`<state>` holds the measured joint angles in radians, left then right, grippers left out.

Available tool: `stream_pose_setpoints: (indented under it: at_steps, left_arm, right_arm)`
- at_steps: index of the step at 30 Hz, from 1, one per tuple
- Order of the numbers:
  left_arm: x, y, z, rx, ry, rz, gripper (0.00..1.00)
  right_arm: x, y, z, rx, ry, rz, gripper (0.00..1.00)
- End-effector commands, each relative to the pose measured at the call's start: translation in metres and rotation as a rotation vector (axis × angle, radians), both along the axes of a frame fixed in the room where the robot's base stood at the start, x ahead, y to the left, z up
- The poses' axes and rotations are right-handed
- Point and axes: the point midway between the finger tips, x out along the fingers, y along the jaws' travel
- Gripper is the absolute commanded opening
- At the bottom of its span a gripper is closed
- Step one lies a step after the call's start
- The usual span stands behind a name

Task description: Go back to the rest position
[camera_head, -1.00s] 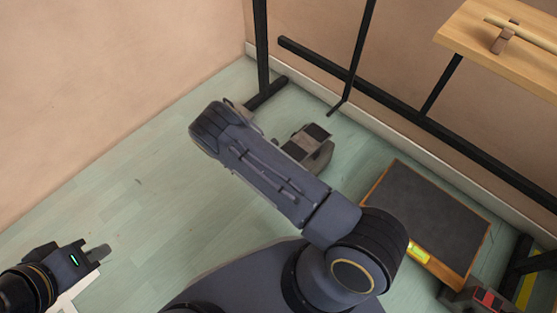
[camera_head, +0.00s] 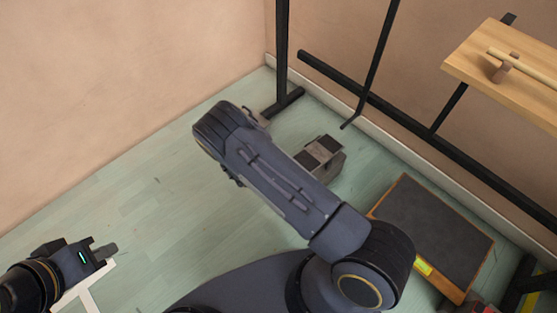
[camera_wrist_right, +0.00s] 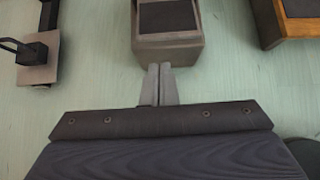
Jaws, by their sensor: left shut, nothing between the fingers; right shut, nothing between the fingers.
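My left gripper (camera_head: 108,250) is at the lower left of the head view, shut and empty above the pale green floor. In the right wrist view my right gripper (camera_wrist_right: 161,84) is shut, its two grey fingers side by side with nothing between them. The fingertips show just below the near edge of a grey block with a dark top (camera_wrist_right: 168,20); I cannot tell the height gap. In the head view my right arm crosses the middle and hides most of its gripper.
The grey block (camera_head: 330,165) stands on the floor beyond my arm. A dark wood-edged panel (camera_head: 430,225) lies right of it. A black metal frame (camera_head: 400,113) stands along the wall. A wooden top (camera_head: 480,60) bears a wooden mallet (camera_head: 515,62).

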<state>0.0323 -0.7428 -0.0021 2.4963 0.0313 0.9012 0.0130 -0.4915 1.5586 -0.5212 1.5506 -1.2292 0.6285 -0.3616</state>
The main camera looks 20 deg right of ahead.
Motion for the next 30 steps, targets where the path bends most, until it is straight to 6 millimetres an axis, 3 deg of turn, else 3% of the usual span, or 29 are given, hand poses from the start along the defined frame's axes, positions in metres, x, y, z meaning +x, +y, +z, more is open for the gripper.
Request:
stream_pose_setpoints:
  at_steps: [8, 11, 14, 20, 30]
  left_arm:
    - [0.0, 0.0, 0.0, 0.0, 0.0, 0.0, 0.0]
    - [0.0, 0.0, 0.0, 0.0, 0.0, 0.0, 0.0]
    - [0.0, 0.0, 0.0, 0.0, 0.0, 0.0, 0.0]
    - [0.0, 0.0, 0.0, 0.0, 0.0, 0.0, 0.0]
    - [0.0, 0.0, 0.0, 0.0, 0.0, 0.0, 0.0]
  right_arm:
    - [0.0, 0.0, 0.002, 0.004, -0.003, -0.007, 0.0]
    - [0.001, -0.003, 0.016, 0.036, -0.028, -0.071, 0.0]
    - [-0.001, -0.011, 0.046, 0.107, -0.083, -0.216, 0.0]
    - [-0.022, -0.028, 0.13, 0.328, -0.218, -0.628, 0.0]
    - [-0.091, -0.037, 0.262, 0.729, -0.386, -1.236, 0.0]
